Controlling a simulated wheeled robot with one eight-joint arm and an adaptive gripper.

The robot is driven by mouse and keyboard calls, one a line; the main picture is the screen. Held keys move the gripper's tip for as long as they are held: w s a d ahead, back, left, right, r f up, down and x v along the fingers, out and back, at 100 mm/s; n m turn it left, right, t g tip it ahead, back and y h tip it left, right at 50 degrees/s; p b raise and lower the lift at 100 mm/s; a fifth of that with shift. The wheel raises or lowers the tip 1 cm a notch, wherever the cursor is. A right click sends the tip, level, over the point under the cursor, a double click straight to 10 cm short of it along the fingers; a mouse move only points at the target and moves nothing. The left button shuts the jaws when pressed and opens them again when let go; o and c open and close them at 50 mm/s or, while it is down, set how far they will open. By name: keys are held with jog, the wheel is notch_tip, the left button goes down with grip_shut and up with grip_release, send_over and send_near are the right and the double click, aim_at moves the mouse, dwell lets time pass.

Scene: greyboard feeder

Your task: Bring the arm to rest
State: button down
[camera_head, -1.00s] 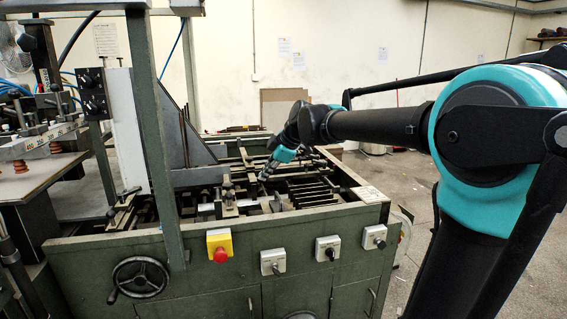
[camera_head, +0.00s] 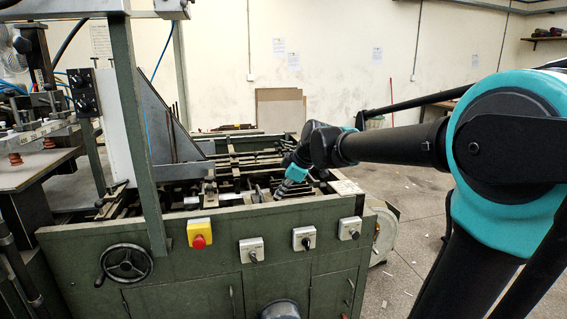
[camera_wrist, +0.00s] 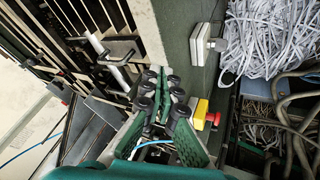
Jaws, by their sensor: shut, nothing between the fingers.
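My gripper (camera_wrist: 165,105) shows in the wrist view with its fingers together and nothing between them. In the head view my gripper (camera_head: 283,189) is small and partly hidden, above the right part of the green machine (camera_head: 285,222). My arm reaches in from the right, bent at the large teal joint, and its wrist hangs over the machine's open top near the right edge. In the wrist view the machine's green rim (camera_wrist: 178,38) passes beyond the fingers. I cannot tell how much height there is between the fingertips and the machine.
The front panel carries a red stop button on a yellow box (camera_head: 200,233), several switches and a handwheel (camera_head: 125,263). A green post (camera_head: 137,130) stands at the left. Shredded paper (camera_wrist: 262,38) lies beside the machine in the wrist view. Floor at the right is mostly open.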

jog(key=s+d+f+m+h, duration=0.5)
jog(key=s+d+f+m, duration=1.1)
jog(key=s+d+f, duration=0.4)
notch_tip(320, 180, down, 3)
jog(key=shift+s+r, duration=0.1)
jog(key=shift+s, duration=0.85)
dwell(0.5)
